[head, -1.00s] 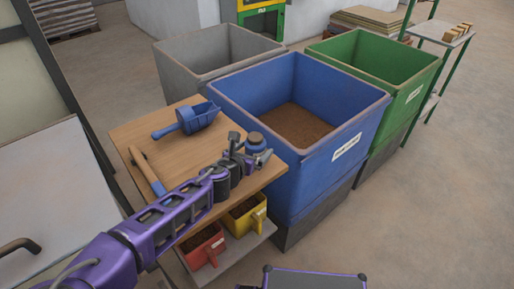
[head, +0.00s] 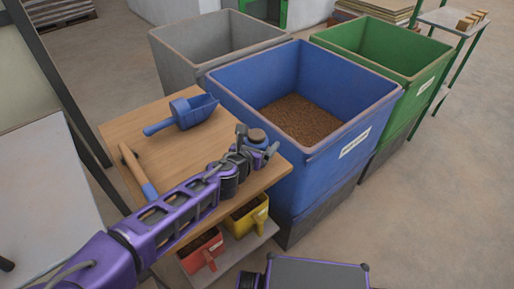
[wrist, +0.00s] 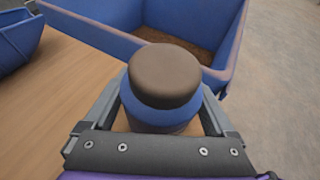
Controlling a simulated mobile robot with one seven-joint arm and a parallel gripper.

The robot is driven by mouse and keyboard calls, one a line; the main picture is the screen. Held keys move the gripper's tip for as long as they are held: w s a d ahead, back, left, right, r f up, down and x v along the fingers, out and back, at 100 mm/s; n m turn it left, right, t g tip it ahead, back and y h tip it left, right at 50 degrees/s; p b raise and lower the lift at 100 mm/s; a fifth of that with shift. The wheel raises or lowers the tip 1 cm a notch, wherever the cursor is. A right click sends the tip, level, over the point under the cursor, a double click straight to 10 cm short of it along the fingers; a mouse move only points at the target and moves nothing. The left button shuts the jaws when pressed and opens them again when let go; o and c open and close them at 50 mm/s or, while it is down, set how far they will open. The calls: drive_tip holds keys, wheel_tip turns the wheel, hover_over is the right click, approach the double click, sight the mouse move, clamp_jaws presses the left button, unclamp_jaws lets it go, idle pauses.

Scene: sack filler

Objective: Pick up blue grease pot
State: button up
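The blue grease pot (wrist: 160,112) has a brown lid and stands upright near the right corner of the wooden table (head: 150,125). It also shows in the head view (head: 257,138), partly hidden by my gripper. My gripper (head: 257,143) is low at the pot, with one finger on each side of it. In the wrist view, the pot sits between the fingers of my gripper (wrist: 165,95). The fingers look spread, with slim gaps beside the pot's lower part. Whether the fingertips touch it is hard to see.
A blue scoop (head: 185,112) and a wooden-handled tool (head: 138,170) lie on the table. A large blue bin (head: 330,175) with brown granules stands just beyond the pot, beside grey (head: 180,70) and green (head: 420,90) bins.

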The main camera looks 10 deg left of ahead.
drive_tip(key=c, duration=1.3)
